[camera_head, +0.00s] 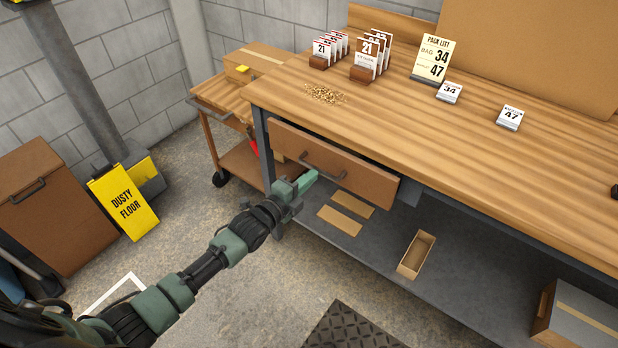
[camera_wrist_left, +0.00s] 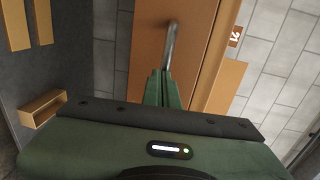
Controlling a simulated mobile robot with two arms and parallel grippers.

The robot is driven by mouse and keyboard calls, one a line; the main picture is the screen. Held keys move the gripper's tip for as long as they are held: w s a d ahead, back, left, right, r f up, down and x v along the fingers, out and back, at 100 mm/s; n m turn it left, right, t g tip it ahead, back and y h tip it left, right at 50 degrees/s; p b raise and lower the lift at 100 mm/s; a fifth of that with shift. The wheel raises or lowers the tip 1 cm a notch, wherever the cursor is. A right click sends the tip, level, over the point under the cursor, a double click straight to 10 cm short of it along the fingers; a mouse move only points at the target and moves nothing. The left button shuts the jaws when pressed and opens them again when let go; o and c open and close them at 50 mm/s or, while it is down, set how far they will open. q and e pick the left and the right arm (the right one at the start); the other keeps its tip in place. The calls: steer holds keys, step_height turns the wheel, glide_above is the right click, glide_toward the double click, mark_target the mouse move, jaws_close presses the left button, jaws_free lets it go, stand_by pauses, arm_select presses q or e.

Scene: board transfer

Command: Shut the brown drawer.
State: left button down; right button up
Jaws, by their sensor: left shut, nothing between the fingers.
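The brown drawer (camera_head: 368,178) sits under the left part of the workbench top. Its front stands out from the bench, with a grey side (camera_head: 408,190) showing at the right end, so it is partly open. A grey bar handle (camera_head: 322,168) is on its front. My left gripper (camera_head: 308,181) is shut and empty, just in front of the drawer near the handle's left part. In the left wrist view, the shut fingers (camera_wrist_left: 159,89) point at the drawer front (camera_wrist_left: 198,40), close to the handle (camera_wrist_left: 171,45); I cannot tell whether they touch. My right gripper is not in view.
The workbench top (camera_head: 440,150) holds number cards, a pack list sign (camera_head: 434,58) and a spill of grains (camera_head: 325,94). The lower shelf has an open box (camera_head: 416,255) and flat cardboard pieces (camera_head: 340,221). A wooden cart (camera_head: 225,100) and yellow floor sign (camera_head: 124,202) stand left.

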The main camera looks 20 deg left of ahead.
mark_target(317, 169)
arm_select(q)
steer(key=shift+w, duration=0.1)
steer(key=b+x, duration=0.2)
steer(key=x, duration=0.1)
steer(key=shift+w+d+r, duration=0.1)
steer(key=shift+w+d, duration=0.05)
steer(key=shift+w, duration=0.15)
steer(key=shift+w+d+r+b, duration=0.1)
steer(key=shift+w+b, duration=0.2)
steer(key=shift+b, duration=0.05)
steer(key=shift+r, duration=0.25)
